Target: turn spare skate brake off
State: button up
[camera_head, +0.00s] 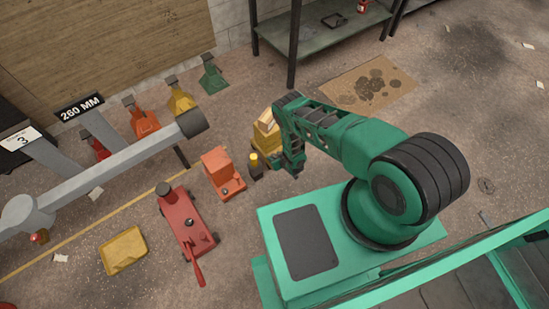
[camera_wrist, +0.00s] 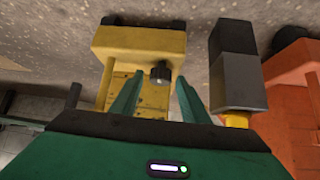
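A yellow skate-like unit (camera_head: 266,138) stands on the floor beside my gripper, and part of it is hidden behind the gripper. In the wrist view, the yellow unit (camera_wrist: 145,45) fills the middle, and a small dark round knob (camera_wrist: 160,73) sticks out of its face. My gripper (camera_head: 291,170) points down beside the unit. In the wrist view, the two green fingers of my gripper (camera_wrist: 157,85) stand apart, and the knob shows between them, beyond the tips. I cannot tell whether either finger touches it. No label shows which unit is the spare.
An orange unit (camera_head: 222,173) stands left of the yellow one. A dark post with a yellow end (camera_head: 254,162) stands between them; it looms right of my fingers in the wrist view (camera_wrist: 235,70). A red floor jack (camera_head: 183,222) and a yellow tray (camera_head: 123,251) lie further left.

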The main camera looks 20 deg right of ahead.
jog(key=c, duration=0.8)
jog(key=shift+a, duration=0.1)
jog(key=shift+m+h, duration=0.5)
jog(key=shift+m, duration=0.2)
jog(key=o, duration=1.1)
jog(key=shift+c, duration=0.2)
